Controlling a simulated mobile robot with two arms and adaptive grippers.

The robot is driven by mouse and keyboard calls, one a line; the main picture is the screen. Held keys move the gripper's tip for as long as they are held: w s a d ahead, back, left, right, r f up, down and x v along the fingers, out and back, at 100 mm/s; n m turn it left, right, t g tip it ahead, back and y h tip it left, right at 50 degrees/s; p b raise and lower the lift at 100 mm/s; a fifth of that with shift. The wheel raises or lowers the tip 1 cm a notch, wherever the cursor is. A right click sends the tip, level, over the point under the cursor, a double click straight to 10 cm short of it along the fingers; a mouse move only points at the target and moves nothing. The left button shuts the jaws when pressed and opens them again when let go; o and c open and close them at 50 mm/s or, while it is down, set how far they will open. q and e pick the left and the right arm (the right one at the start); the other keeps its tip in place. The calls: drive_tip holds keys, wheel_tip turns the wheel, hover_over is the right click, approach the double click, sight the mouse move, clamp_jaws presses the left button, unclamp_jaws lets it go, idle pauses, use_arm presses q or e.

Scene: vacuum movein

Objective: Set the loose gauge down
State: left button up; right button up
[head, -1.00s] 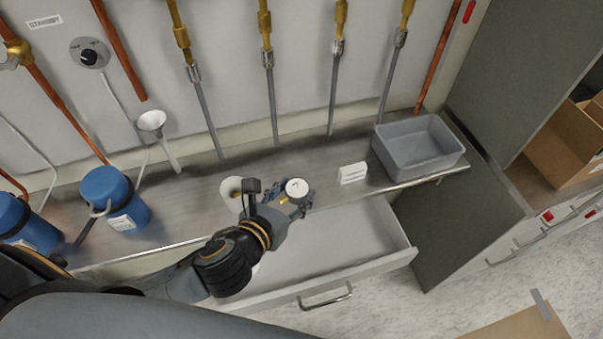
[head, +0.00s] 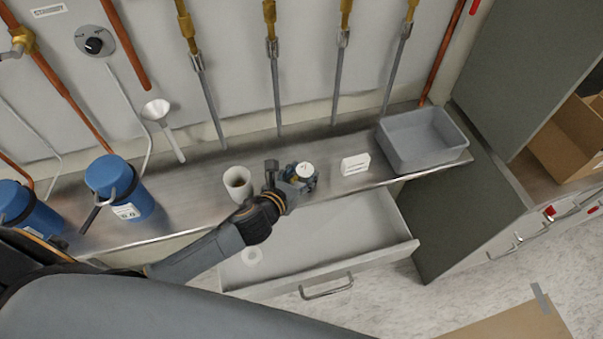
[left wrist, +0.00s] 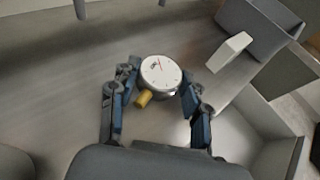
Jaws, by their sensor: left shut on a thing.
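The loose gauge (head: 305,170) is a round white dial with a brass stem, held by my left gripper (head: 299,180) over the steel counter (head: 210,192), near its front edge. In the left wrist view the gauge (left wrist: 160,72) sits between the two blue fingers of the left gripper (left wrist: 155,88), dial up, its brass stem (left wrist: 143,98) pointing toward the wrist. I cannot tell whether the gauge touches the counter. My right gripper is not in view.
A white cup (head: 238,184) stands left of the gripper. A small white sign (head: 355,164) and a grey bin (head: 422,139) stand to the right. Blue canisters (head: 120,186) are at left.

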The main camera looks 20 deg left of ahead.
use_arm(q)
drive_tip(key=o, duration=1.2)
drive_tip(key=shift+f, duration=0.1)
drive_tip(key=shift+s+r, duration=0.2)
drive_tip(key=b+v, duration=0.1)
drive_tip(key=v, duration=1)
drive_tip(key=shift+s+r, duration=0.2)
drive_tip(key=shift+s, duration=0.05)
drive_tip(key=shift+a, duration=0.1)
